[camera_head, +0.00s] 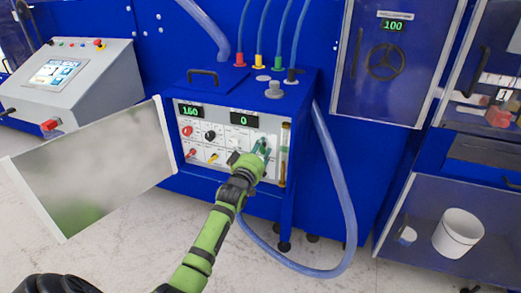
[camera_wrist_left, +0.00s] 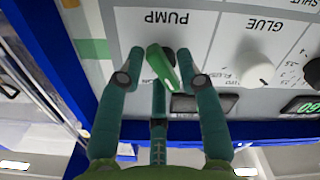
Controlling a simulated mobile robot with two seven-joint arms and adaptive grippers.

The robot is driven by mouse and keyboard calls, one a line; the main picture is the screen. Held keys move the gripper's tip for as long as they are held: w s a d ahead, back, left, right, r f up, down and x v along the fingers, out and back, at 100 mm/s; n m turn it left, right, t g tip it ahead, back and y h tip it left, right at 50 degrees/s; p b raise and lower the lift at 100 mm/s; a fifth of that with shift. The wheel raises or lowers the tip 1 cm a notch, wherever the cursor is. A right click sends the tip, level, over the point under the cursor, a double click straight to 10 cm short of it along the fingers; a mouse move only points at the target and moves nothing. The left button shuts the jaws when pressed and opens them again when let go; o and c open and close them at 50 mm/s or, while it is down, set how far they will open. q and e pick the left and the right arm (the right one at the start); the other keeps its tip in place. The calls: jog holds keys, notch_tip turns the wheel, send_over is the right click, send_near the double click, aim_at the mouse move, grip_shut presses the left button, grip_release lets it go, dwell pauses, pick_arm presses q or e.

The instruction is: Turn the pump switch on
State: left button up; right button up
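The green pump switch (camera_wrist_left: 162,66) sits on the light control panel beside the word PUMP, which reads upside down in the left wrist view. My left gripper (camera_wrist_left: 162,80) has its teal fingers spread around the switch, with the switch between the two upper fingers and the third finger below. I cannot tell whether any finger touches it. In the head view my left gripper (camera_head: 262,150) is at the right part of the blue cabinet's panel (camera_head: 222,125) and hides the switch.
The white glue knob (camera_wrist_left: 254,68) is to the right of the switch in the wrist view. An open door panel (camera_head: 95,165) juts out left of the blue cabinet. A clear hose (camera_head: 345,200) loops down to the cabinet's right. A white bucket (camera_head: 458,232) stands at far right.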

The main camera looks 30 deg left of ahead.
pick_arm(q)
grip_shut()
jog(key=shift+m, duration=0.3)
jog(key=m, duration=0.5)
jog(key=shift+f+p, duration=0.1)
jog(key=shift+p, duration=0.3)
jog(key=m, duration=0.6)
jog(key=shift+f, duration=0.15)
jog(key=shift+m, duration=0.4)
jog(key=o, duration=0.6)
grip_release()
jog(key=shift+s, duration=0.1)
